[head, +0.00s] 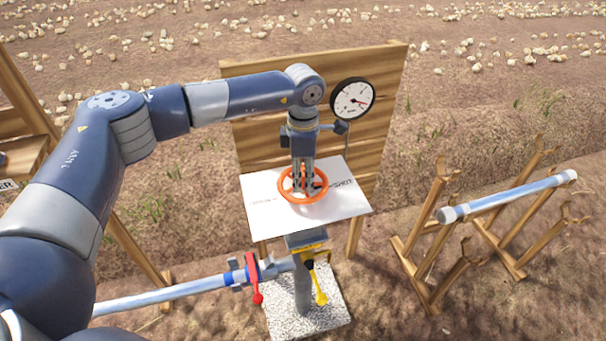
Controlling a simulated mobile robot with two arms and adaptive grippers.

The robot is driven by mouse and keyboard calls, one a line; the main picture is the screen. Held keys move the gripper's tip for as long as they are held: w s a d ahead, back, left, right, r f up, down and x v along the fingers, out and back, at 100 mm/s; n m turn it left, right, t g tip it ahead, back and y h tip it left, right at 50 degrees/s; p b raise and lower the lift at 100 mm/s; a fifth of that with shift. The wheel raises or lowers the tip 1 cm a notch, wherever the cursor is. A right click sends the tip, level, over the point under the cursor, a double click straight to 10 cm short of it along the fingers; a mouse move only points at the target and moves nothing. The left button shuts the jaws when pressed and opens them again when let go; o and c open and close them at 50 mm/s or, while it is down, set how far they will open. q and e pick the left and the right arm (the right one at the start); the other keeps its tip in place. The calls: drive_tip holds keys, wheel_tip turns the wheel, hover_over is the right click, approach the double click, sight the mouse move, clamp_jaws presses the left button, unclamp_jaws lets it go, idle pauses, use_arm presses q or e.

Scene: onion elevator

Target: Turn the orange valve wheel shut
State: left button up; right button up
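The orange valve wheel (318,200) lies flat above a white plate (265,220) with black lettering, part of it hidden by the gripper. My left arm comes in from the left and my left gripper (303,188) points straight down over the wheel. Its fingers reach down at the middle of the wheel, within the ring. I cannot tell whether the fingers are open or closed, or whether they touch the wheel. My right gripper is not in view.
A round gauge (353,98) is on the wooden board (240,150) behind. Below are a grey pipe (180,291), a red lever (254,280) and a yellow lever (319,285). A wooden rack (430,230) with a metal tube (505,198) stands at right.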

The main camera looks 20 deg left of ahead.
sight(303, 171)
use_arm(q)
wheel_tip(303, 171, up, 12)
idle(0.4)
drive_tip(key=shift+f, duration=0.15)
